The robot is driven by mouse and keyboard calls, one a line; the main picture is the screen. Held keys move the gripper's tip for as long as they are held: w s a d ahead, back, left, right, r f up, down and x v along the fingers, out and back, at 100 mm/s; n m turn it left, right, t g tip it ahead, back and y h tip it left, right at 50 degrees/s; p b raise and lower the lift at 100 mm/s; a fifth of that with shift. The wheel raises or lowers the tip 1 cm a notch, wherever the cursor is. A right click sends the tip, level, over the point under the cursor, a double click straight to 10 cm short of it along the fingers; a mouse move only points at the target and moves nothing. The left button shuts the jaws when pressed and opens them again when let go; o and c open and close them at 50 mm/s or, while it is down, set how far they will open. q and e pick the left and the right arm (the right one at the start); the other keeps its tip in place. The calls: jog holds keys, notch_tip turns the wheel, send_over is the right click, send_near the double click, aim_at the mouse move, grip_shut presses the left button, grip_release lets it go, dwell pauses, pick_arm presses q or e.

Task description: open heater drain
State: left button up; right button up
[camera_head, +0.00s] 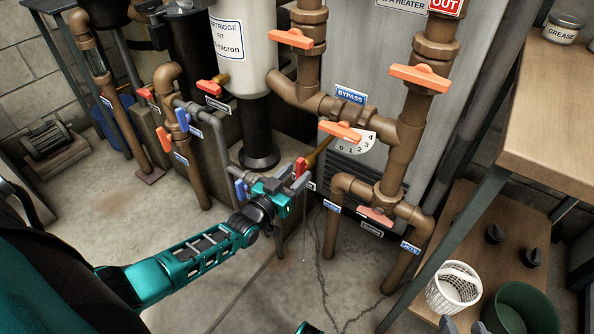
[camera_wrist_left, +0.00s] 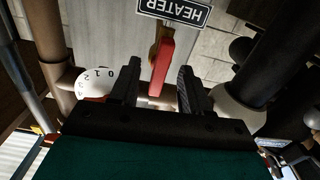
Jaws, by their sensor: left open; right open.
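A red lever handle (camera_head: 300,167) sits at the end of a short brass pipe (camera_head: 318,154) low beside the heater. The red handle also shows in the left wrist view (camera_wrist_left: 162,66), under an upside-down black HEATER label (camera_wrist_left: 173,10). My left gripper (camera_head: 272,176) is open at this handle. In the left wrist view my left gripper's fingers (camera_wrist_left: 159,88) stand either side of the handle with gaps; contact is not visible. What look like my right gripper's two grey fingertips (camera_head: 462,326) show apart at the bottom edge, empty; the rest is cut off.
Brown pipes with orange valve handles (camera_head: 419,77) stand in front of the grey heater (camera_head: 375,60). A blue lever (camera_head: 240,189) is close left of my left gripper. A wooden bench (camera_head: 552,115), white basket (camera_head: 453,288) and green bucket (camera_head: 522,310) are right. Floor between is clear.

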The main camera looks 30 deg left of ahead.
pick_arm(q)
jog(key=s+p, duration=0.2)
jog(key=s, duration=0.4)
jog(key=shift+s+a+p, duration=0.3)
jog(key=shift+p, duration=0.1)
pick_arm(e)
notch_tip(320, 180, up, 3)
jog(key=shift+s+r, duration=0.1)
